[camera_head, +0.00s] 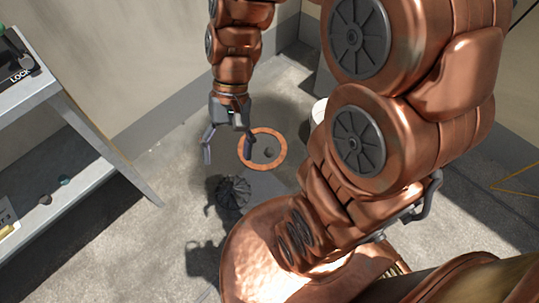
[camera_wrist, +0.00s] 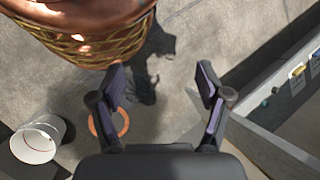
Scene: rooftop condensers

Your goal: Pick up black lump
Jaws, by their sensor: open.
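My gripper (camera_head: 228,152) hangs open and empty, fingers pointing down, just left of the ring in the head view. The right finger overlaps the ring's left edge in that view; I cannot tell its height above the floor. The copper ring (camera_wrist: 122,118) shows there partly behind the left finger; the lump cannot be made out.
A dark ribbed object (camera_head: 234,192) sits on the floor in front of the ring. A white cup (camera_wrist: 37,140) stands near the ring. A metal shelf (camera_head: 100,150) with small items is at left. Walls close off the back. Floor between shelf and ring is clear.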

